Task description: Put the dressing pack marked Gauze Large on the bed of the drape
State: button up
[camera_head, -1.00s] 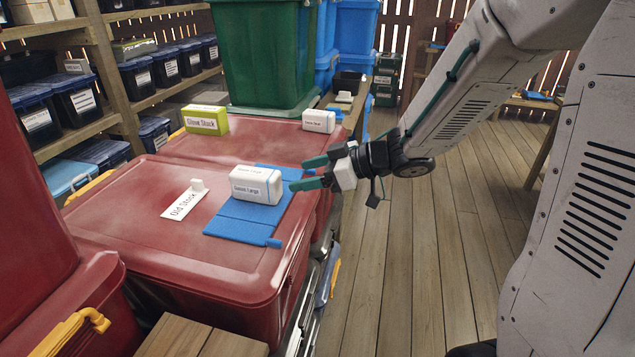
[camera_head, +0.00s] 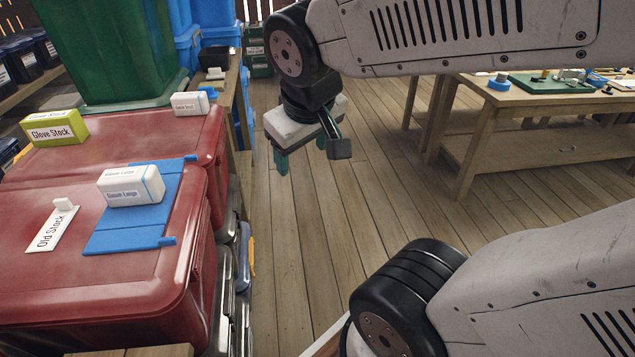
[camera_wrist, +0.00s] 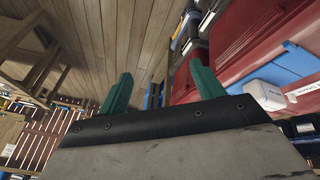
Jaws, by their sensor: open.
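The white pack marked Gauze Large (camera_head: 131,186) rests on the blue drape (camera_head: 128,228), on the red lid of the front bin. In the wrist view a white pack (camera_wrist: 265,95) and blue drape (camera_wrist: 288,65) show at the right. My gripper (camera_head: 303,163) is to the right of the bins, over the floor, fingers pointing down, open and empty. It is clear of the pack; its green fingers (camera_wrist: 162,88) hold nothing in the wrist view.
A green-yellow Glove Stock box (camera_head: 55,129) and another white pack (camera_head: 190,104) sit on the red lid behind. A green bin (camera_head: 105,50) rises behind. A workbench (camera_head: 540,100) stands right; open floor lies between.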

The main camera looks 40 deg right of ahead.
jog(key=s+a+g+y, duration=0.2)
jog(key=s+a, duration=0.2)
jog(key=s, duration=0.4)
jog(key=shift+g, duration=0.4)
jog(key=shift+s+a, duration=0.1)
